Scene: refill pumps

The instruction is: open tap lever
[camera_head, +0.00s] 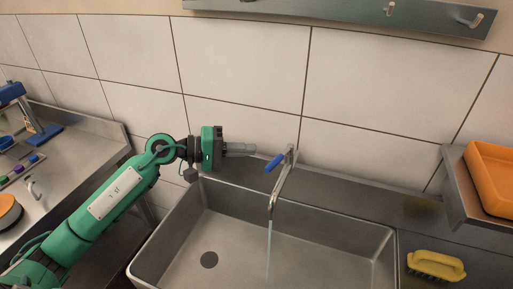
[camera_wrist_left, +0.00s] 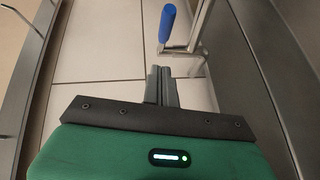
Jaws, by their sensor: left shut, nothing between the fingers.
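The tap (camera_head: 279,185) stands at the back of the sink, and water runs from its spout. Its lever with a blue handle (camera_head: 274,163) is on the left side of the tap. The blue handle also shows in the left wrist view (camera_wrist_left: 167,24), with the metal tap (camera_wrist_left: 200,28) beside it. My left gripper (camera_head: 255,149) is shut and empty, just left of the lever and apart from it in the head view. In the left wrist view its fingers (camera_wrist_left: 160,70) point toward the blue handle. My right gripper is not in view.
The steel sink basin (camera_head: 330,235) lies below the tap. A yellow brush (camera_head: 436,265) rests at the right, and an orange tray (camera_head: 492,175) sits on a shelf above it. A hook rail (camera_head: 345,13) crosses the wall. A counter (camera_head: 85,140) with small items is at the left.

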